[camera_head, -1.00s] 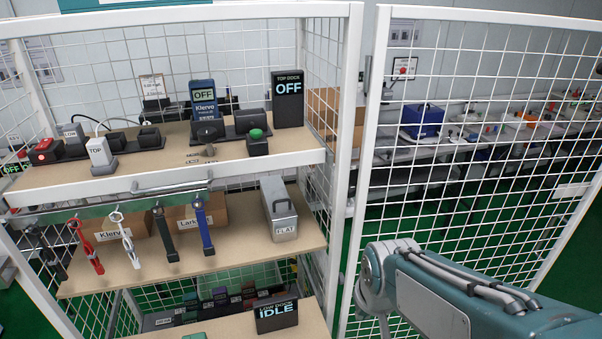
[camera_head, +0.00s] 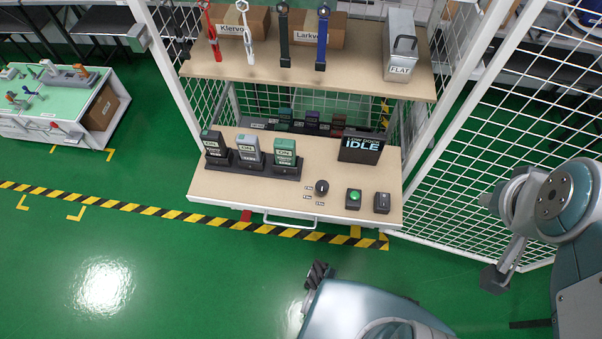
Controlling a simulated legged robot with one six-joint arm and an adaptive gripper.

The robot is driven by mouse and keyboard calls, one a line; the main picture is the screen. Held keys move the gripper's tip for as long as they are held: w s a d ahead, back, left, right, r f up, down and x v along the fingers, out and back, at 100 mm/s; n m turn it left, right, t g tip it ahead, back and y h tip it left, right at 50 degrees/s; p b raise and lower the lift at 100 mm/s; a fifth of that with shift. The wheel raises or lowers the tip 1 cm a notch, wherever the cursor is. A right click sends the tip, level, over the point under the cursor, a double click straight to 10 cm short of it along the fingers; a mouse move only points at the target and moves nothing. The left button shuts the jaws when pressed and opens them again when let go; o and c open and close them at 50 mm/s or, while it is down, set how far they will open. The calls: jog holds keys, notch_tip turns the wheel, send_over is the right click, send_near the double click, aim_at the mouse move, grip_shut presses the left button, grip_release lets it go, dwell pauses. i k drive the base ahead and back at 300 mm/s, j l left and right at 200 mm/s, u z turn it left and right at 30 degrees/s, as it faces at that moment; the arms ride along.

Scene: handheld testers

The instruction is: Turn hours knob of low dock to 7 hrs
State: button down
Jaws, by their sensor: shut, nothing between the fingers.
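The low dock stands on the bottom shelf, with a black display reading IDLE (camera_head: 361,148) at its back right. A small dark round knob (camera_head: 321,187) sits near the shelf's front, with tiny, unreadable labels to its left. My gripper (camera_head: 495,279), grey with a dark tip, hangs at the right, apart from the dock and knob. It is seen from the side, shut and empty.
Several testers stand in a dark cradle (camera_head: 252,164) left of the knob. The middle shelf (camera_head: 345,70) overhangs behind, with hanging straps and a metal case (camera_head: 399,45). A white mesh panel (camera_head: 470,190) stands right of the shelf. The green floor (camera_head: 190,270) in front is open.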

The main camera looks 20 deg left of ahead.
aim_at(322, 186)
jog(key=j+u, duration=0.2)
jog(key=u, duration=1.3)
